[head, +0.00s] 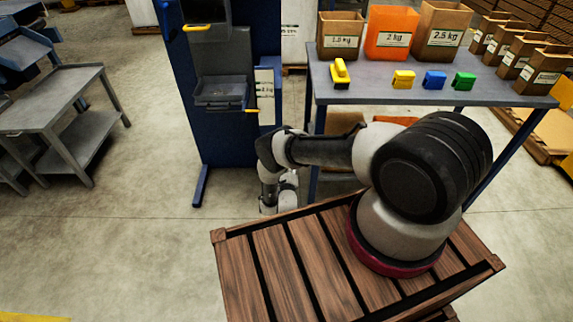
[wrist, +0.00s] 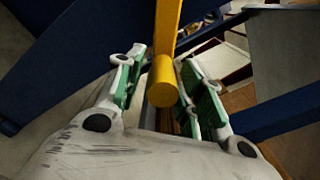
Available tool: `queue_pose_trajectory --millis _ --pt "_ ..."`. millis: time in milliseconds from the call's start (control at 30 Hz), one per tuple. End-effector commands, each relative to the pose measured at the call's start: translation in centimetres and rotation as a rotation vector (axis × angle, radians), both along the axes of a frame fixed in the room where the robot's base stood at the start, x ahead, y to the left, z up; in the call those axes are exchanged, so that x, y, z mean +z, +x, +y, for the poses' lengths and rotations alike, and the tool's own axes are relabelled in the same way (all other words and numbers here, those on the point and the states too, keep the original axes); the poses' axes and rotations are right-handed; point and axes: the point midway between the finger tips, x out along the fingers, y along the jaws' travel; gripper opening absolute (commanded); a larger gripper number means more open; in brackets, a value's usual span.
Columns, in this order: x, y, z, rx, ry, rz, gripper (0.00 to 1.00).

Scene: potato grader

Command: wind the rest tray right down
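In the wrist view a yellow round bar (wrist: 163,85) with a blunt end stands between the green-padded fingers of my gripper (wrist: 165,90). The fingers are apart, with a gap on each side of the bar, so the gripper is open around it. In the head view my arm's end hangs low in front of the machine's right side, and its fingertips are hidden.
The blue machine frame (head: 180,80) has a foot (head: 200,186) on the floor. A grey-topped table (head: 430,92) with cartons and several coloured blocks stands on the right. A grey trolley (head: 55,103) stands left. The floor (head: 130,210) between trolley and machine is clear.

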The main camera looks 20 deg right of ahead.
Motion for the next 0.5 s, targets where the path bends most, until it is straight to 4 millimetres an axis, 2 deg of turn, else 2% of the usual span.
queue_pose_trajectory --millis 333,500 --pt "0.1 -0.2 0.2 0.002 0.0 -0.004 0.44" --pt "0.1 -2.6 1.1 0.004 -0.002 -0.002 0.44"
